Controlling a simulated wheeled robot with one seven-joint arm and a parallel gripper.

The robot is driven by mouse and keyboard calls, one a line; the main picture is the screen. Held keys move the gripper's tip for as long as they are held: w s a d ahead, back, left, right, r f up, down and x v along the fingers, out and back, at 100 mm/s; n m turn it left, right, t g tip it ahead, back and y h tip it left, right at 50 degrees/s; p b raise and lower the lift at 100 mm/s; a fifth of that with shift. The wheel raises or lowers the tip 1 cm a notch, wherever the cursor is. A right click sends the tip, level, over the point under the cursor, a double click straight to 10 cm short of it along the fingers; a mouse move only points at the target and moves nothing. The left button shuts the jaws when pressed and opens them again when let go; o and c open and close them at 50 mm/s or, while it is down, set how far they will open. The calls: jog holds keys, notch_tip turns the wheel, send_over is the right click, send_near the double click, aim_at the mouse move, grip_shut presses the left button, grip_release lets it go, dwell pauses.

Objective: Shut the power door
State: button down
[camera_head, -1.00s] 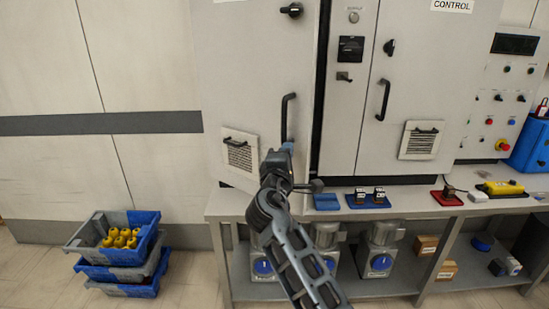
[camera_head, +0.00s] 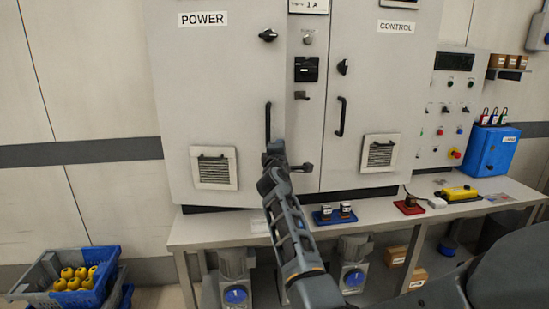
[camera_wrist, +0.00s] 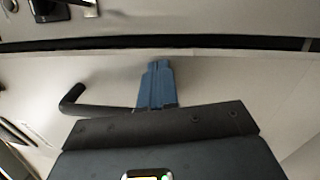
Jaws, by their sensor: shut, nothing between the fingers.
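The power door (camera_head: 225,95) is the left grey cabinet door under the POWER label, with a black bar handle (camera_head: 268,122) and a black knob (camera_head: 268,35). It looks about flush with the cabinet front in the head view. My gripper (camera_head: 272,150) is at the door's right side, just below the handle, and my arm hides its fingers there. In the wrist view, its blue fingers (camera_wrist: 157,78) are together and empty, against or very near the door face, beside the handle (camera_wrist: 82,103). A dark seam runs along the door edge; I cannot tell whether it is fully closed.
The control door (camera_head: 375,90) is to the right and looks closed. A bench (camera_head: 190,232) runs below the cabinet, bearing a blue tray (camera_head: 325,218), a red tray (camera_head: 408,208) and a yellow pendant (camera_head: 459,193). Crates (camera_head: 45,270) with yellow parts stand at lower left.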

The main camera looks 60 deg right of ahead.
jog(key=b+x, duration=0.1)
jog(key=x, duration=0.5)
jog(key=shift+f+b, duration=0.3)
jog(key=shift+f, duration=0.05)
